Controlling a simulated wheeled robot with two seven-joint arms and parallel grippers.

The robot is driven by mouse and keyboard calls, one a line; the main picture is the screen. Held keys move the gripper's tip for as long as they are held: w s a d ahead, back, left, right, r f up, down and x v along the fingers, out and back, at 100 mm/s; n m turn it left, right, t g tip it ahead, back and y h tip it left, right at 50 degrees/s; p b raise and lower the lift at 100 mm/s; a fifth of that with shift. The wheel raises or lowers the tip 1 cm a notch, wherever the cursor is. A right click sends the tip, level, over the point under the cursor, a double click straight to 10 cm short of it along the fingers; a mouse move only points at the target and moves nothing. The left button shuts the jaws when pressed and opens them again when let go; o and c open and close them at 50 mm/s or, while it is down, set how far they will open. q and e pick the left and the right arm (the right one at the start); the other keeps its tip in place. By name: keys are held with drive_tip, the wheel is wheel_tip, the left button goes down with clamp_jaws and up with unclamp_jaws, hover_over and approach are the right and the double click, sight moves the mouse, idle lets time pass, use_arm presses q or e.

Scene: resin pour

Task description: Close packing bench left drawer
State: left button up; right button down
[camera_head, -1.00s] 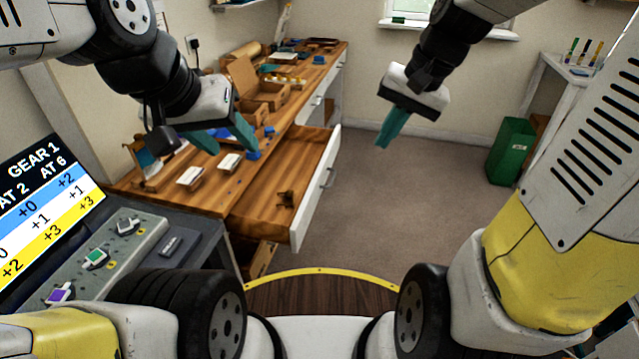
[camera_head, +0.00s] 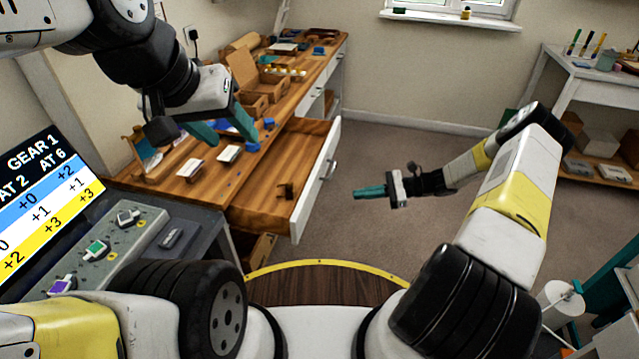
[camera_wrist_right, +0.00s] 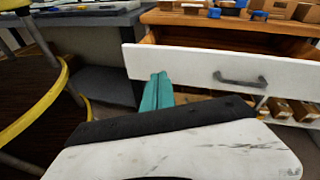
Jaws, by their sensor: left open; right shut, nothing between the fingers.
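The packing bench (camera_head: 225,185) runs along the left wall. The drawer's white front and dark handle (camera_wrist_right: 240,79) show in the right wrist view. My right gripper (camera_head: 358,192) is shut and empty, to the right of the drawer front, with its fingers pointing at it. It also shows in the right wrist view (camera_wrist_right: 158,80), apart from the handle and to its left. My left gripper (camera_head: 228,130) is open above the bench top, near small boxes.
Cardboard boxes (camera_head: 255,85) and small white-topped boxes (camera_head: 190,170) stand on the bench. A grey control panel (camera_head: 110,240) is at lower left. A yellow-edged round base (camera_head: 330,272) lies in front. The carpet between bench and white shelf table (camera_head: 590,75) is clear.

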sight(310, 202)
wheel_tip(310, 202, down, 8)
drive_tip(key=m+t+y, duration=0.2)
drive_tip(key=m+t, duration=0.2)
drive_tip(key=m, duration=0.1)
drive_tip(key=x, duration=1.3)
drive_tip(key=shift+w+a, duration=0.1)
drive_tip(key=shift+a, duration=0.3)
drive_tip(key=shift+a, duration=0.15)
